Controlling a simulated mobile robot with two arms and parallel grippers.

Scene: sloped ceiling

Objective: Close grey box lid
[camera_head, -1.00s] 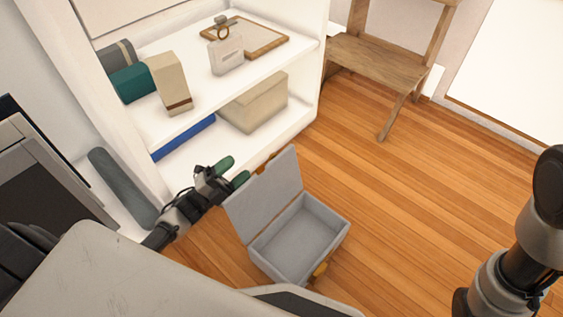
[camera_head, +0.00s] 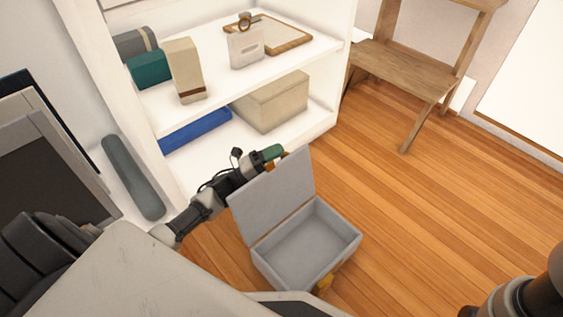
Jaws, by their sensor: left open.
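The grey box (camera_head: 309,247) sits on the wooden floor, empty inside. Its grey lid (camera_head: 272,197) stands up, hinged along the box's left side. An orange-yellow latch (camera_head: 325,282) shows at the box's front edge. My left gripper (camera_head: 272,155) is behind the lid's upper edge, with one green fingertip showing above it.
A white shelf (camera_head: 325,112) stands behind the box, holding a beige box (camera_head: 271,101), a blue item (camera_head: 196,130) and a clipboard (camera_head: 285,36). A wooden chair (camera_head: 410,70) stands at the back right. Floor (camera_head: 440,200) to the right is clear.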

